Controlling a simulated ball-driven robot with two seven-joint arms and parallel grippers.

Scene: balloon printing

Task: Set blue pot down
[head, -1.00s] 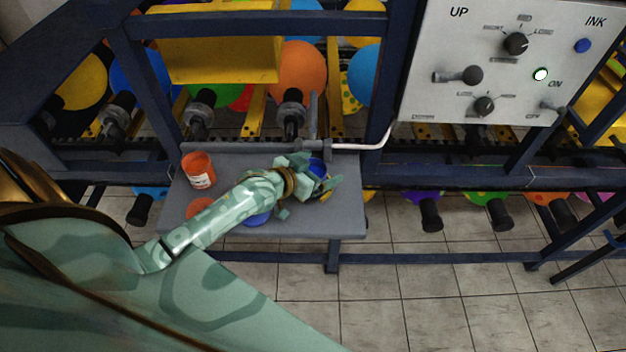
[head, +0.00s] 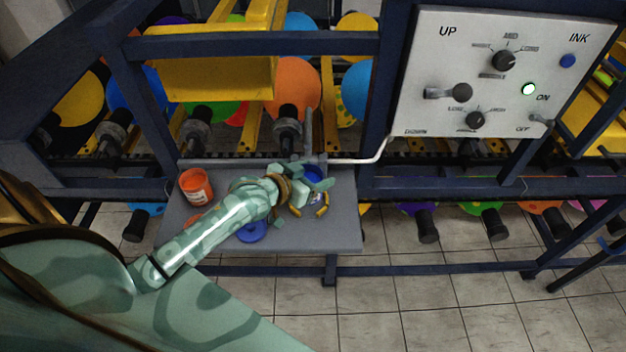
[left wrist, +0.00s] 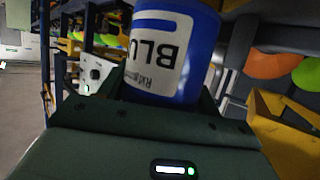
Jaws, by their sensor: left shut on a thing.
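The blue pot (left wrist: 204,42) fills the top of the left wrist view, with a pale label that reads "BLU" upside down. In the head view the blue pot (head: 312,176) shows only partly, behind my left gripper (head: 315,198). My left gripper is shut on the pot, over the right part of the grey shelf (head: 345,225). I cannot tell whether the pot's base touches the shelf. A blue lid (head: 252,233) lies on the shelf just below my left wrist. My right gripper is not in view.
An orange pot (head: 195,188) stands at the shelf's left, with an orange lid (head: 192,221) partly hidden by my arm. A white bent rod (head: 365,160) runs behind the shelf's right side. The control panel (head: 440,60) is at upper right. Balloons hang behind dark blue frame bars.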

